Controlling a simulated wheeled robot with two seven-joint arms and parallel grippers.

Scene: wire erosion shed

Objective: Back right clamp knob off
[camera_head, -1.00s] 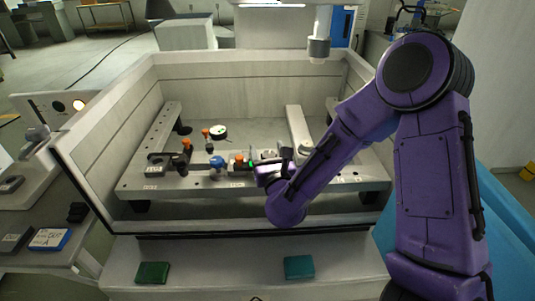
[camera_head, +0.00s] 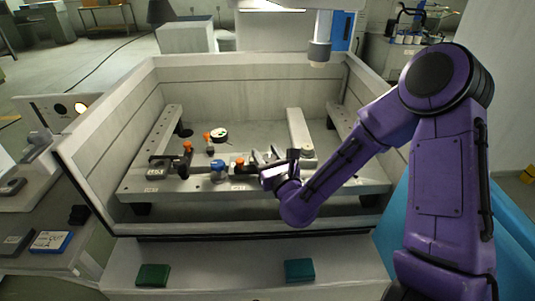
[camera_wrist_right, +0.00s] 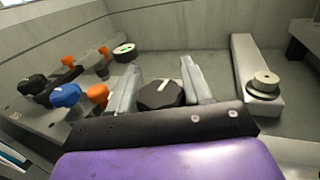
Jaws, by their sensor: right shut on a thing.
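My right gripper (camera_head: 270,156) is over the front beam of the tank, right of an orange knob (camera_head: 239,161). In the right wrist view its two pale fingers (camera_wrist_right: 160,88) are shut on a dark knob (camera_wrist_right: 160,97) with a white mark on top. The knob is hardly visible in the head view, and I cannot tell whether it touches anything below. A blue knob (camera_head: 218,166) stands on the beam further left; it also shows in the wrist view (camera_wrist_right: 65,95). My left gripper is out of view.
More orange knobs (camera_head: 187,147) (camera_head: 207,136) and a dark round disc (camera_head: 220,134) are at the left. A pale bar (camera_head: 297,127) with a round piece (camera_head: 307,152) lies to the right. Tank walls surround the work. Green (camera_head: 152,275) and teal (camera_head: 299,270) blocks lie on the front ledge.

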